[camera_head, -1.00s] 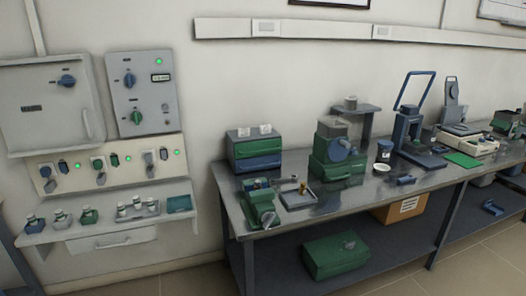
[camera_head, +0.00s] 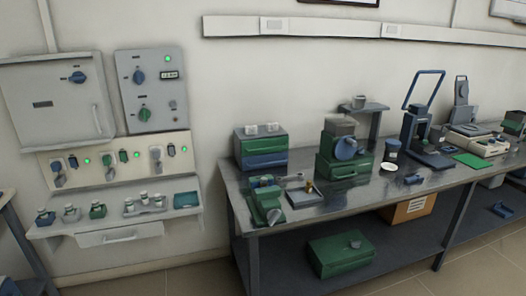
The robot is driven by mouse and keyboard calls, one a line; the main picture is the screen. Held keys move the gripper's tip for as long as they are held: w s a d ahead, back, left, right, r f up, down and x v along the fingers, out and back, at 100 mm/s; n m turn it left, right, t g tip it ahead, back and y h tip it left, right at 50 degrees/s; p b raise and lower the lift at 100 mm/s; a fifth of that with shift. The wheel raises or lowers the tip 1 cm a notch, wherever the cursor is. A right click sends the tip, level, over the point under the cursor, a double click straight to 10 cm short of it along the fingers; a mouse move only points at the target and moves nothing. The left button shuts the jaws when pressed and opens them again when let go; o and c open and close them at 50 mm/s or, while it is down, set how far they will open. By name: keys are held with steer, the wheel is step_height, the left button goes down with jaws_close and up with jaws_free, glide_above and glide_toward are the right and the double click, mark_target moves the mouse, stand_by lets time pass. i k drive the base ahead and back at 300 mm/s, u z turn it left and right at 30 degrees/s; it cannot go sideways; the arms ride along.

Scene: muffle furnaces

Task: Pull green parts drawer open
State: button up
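A small two-drawer cabinet (camera_head: 262,135) stands on the left back part of the metal bench, against the wall. Its upper drawer is the green parts drawer (camera_head: 264,146), and a blue drawer (camera_head: 265,160) sits below it. Both drawers look shut, with their fronts flush with the cabinet. Two small pale items rest on the cabinet top. My gripper is not in view.
On the metal bench (camera_head: 330,208), a green vise (camera_head: 266,205) and a small tray (camera_head: 303,198) stand in front of the cabinet. A green machine (camera_head: 340,165) is to its right. A wall shelf (camera_head: 120,226) with small bottles is at left. The floor before the bench looks clear.

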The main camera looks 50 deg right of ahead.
mark_target(261, 146)
steer(key=z, duration=0.05)
steer(key=i, duration=1)
steer(key=u, duration=0.05)
